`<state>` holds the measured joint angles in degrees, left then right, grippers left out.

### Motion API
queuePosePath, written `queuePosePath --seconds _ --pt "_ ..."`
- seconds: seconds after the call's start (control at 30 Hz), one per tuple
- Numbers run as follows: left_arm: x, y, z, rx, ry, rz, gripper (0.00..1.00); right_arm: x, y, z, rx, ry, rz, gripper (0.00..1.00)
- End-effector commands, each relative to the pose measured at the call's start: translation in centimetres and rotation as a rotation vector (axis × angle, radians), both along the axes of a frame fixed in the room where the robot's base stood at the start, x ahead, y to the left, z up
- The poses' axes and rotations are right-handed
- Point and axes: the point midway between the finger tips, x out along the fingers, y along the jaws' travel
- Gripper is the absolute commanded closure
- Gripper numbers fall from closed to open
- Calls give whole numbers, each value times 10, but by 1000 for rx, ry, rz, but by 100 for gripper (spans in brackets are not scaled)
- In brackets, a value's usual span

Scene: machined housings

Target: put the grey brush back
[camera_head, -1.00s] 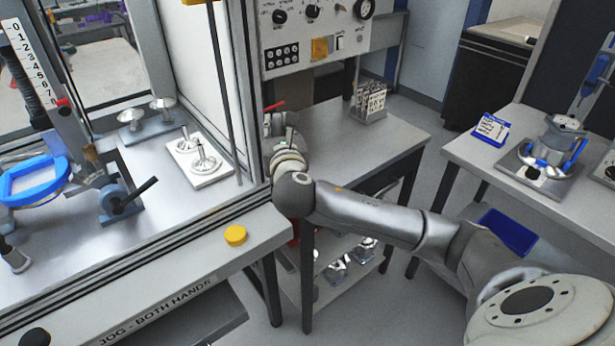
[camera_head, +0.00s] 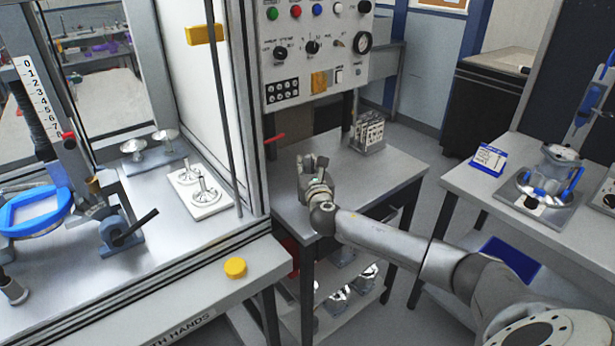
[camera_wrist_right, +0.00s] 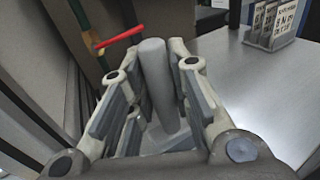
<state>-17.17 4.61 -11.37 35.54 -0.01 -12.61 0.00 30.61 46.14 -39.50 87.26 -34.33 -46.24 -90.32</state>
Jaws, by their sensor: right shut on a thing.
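My right gripper (camera_head: 313,168) is over the near left part of the small grey table (camera_head: 395,178), below the control panel. In the right wrist view its fingers (camera_wrist_right: 155,105) are shut on a plain grey cylinder, which looks like the handle of the grey brush (camera_wrist_right: 156,70). The cylinder stands up between the fingers, tilted a little. In the head view I cannot make out the brush clearly. My left gripper is not in view.
A red lever (camera_wrist_right: 120,39) is close behind the brush, left of the table. A rack of labelled cards (camera_head: 368,133) stands at the table's back right. The control panel (camera_head: 315,50) rises behind. The machine enclosure's frame (camera_head: 253,110) is left of the gripper. The table's middle is clear.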

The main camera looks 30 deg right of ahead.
Motion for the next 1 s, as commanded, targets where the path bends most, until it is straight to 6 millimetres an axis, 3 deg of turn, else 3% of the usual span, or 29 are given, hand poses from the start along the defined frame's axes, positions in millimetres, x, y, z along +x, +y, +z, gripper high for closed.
queuePosePath --seconds 0.2,0.57,0.6,0.77,1.0 --pt "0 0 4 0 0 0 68 1 -2 -29 0 3 -1 100" --pt "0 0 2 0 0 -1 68 0 -2 -35 0 1 -1 100" --pt "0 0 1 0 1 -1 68 0 -2 -36 1 2 -1 80" --pt "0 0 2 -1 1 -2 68 0 -2 -35 1 2 -1 59" --pt "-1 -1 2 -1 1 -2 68 0 -2 -35 1 2 -1 59"
